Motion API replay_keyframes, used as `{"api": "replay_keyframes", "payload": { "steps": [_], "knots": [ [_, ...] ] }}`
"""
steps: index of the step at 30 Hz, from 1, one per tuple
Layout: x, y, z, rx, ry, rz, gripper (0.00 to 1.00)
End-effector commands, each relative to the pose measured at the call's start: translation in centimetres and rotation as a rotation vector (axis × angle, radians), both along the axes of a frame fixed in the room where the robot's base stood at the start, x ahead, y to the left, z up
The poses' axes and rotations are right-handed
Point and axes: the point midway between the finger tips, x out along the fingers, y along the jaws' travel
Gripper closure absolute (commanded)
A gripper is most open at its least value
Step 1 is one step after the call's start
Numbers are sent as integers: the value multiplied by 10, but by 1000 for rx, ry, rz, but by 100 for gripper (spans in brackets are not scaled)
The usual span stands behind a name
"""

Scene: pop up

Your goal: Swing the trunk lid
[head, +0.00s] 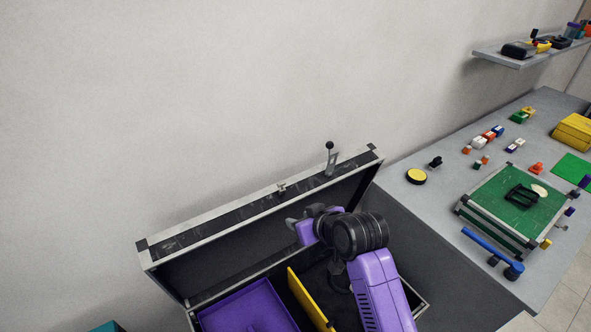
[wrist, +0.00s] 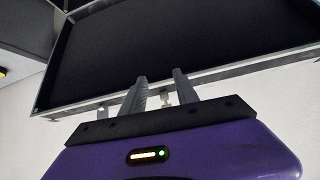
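The black trunk (head: 421,304) with metal edging stands open. Its lid (head: 225,262) is raised and shows its dark inner face. The lid (wrist: 190,38) also fills the top of the wrist view, with its metal rim running behind my fingers. A small metal latch part (wrist: 167,99) shows between the fingers. My gripper (head: 291,222) is in front of the lid's inner face, over the trunk. Whether a fingertip touches the lid cannot be told.
A purple tray (head: 245,308) and a yellow panel (head: 308,298) are inside the trunk. A grey table (head: 425,210) on the right holds several small coloured parts and a green-topped case (head: 500,205). A shelf (head: 500,58) is on the wall behind it.

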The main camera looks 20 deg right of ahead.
Motion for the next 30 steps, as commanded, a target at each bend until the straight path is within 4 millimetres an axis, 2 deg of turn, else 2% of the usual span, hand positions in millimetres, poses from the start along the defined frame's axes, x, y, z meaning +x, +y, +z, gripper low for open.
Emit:
{"api": "replay_keyframes", "payload": {
  "steps": [1, 3, 6, 10, 22, 28, 30],
  "knots": [
    [16, 0, 30, -8, 4, 14, 64],
    [29, 1, 51, -17, 21, 32, 64],
    [41, 2, 73, -29, 39, 52, 64],
    [49, 2, 87, -38, 52, 64, 64],
    [54, 3, 84, -39, 56, 67, 64],
    [68, 9, 68, -39, 57, 68, 64],
    [76, 11, 57, -39, 54, 69, 64]
  ]
}}
